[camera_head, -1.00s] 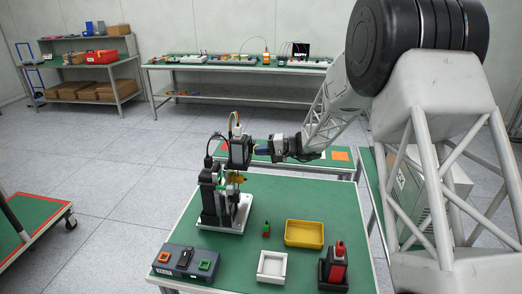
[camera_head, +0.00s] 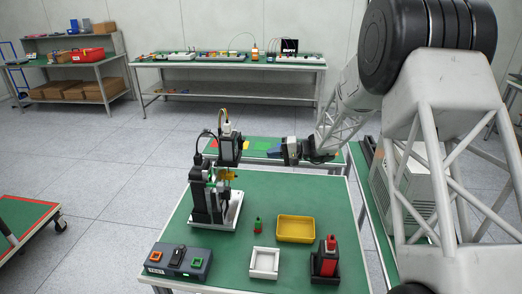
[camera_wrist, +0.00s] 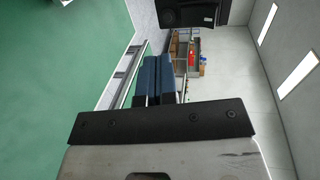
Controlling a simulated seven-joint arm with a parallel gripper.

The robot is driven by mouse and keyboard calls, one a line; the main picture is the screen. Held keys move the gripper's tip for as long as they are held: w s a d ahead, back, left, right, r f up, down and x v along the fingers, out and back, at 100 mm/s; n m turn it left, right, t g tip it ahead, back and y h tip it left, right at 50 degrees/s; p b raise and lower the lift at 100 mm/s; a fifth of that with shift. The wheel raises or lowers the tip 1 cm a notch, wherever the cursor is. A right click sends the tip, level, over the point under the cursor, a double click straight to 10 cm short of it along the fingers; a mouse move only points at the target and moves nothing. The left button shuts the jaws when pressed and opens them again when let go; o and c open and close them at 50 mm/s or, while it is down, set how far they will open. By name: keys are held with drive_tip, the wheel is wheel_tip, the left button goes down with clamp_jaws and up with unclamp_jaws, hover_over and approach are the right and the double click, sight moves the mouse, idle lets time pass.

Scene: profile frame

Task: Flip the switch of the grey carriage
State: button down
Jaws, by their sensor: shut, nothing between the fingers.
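A black-and-grey device (camera_head: 203,197) stands upright on a white base plate (camera_head: 230,213) at the back left of the green table. A dark grey block (camera_head: 229,153) with a pale top piece and a cable sits high on it; I take this for the grey carriage. It also shows at the top of the wrist view (camera_wrist: 185,14). I cannot make out its switch. A yellow part (camera_head: 228,174) is below the block. My gripper (camera_head: 270,153) points left at the block, to its right and apart from it. Its blue fingers (camera_wrist: 156,75) are shut and empty.
In front lie a control box (camera_head: 180,261) with buttons, a white tray (camera_head: 264,274), a yellow bin (camera_head: 296,240), a small green piece (camera_head: 258,226) and a red-and-black item (camera_head: 326,262). The middle of the green table (camera_head: 262,195) is bare. Another low green table (camera_head: 265,143) stands behind.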

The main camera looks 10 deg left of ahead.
drive_tip(key=d, duration=0.2)
drive_tip(key=d+f, duration=0.1)
drive_tip(key=d, duration=0.2)
drive_tip(key=shift+f, duration=0.15)
drive_tip(key=s+d+r+h, duration=0.2)
drive_tip(key=s+r, duration=0.2)
drive_tip(key=s, duration=0.4)
drive_tip(key=s+d+r+g+h, duration=0.1)
drive_tip(key=s+d+r+h, duration=0.2)
drive_tip(key=s+r, duration=0.35)
drive_tip(key=s+d+r+h, duration=0.2)
drive_tip(key=s+r, duration=0.1)
drive_tip(key=s, duration=0.7)
drive_tip(key=s+d+r+t+h, duration=0.1)
drive_tip(key=s+d+h, duration=0.3)
drive_tip(key=s, duration=1)
drive_tip(key=s+d+r+t+h, duration=0.1)
drive_tip(key=s+d+h, duration=0.3)
drive_tip(key=s+d, duration=0.5)
drive_tip(key=s+t, duration=0.1)
drive_tip(key=s, duration=0.3)
drive_tip(key=shift+s+d+t+h, duration=0.2)
drive_tip(key=shift+s+t+h, duration=0.1)
drive_tip(key=shift+s+h, duration=0.1)
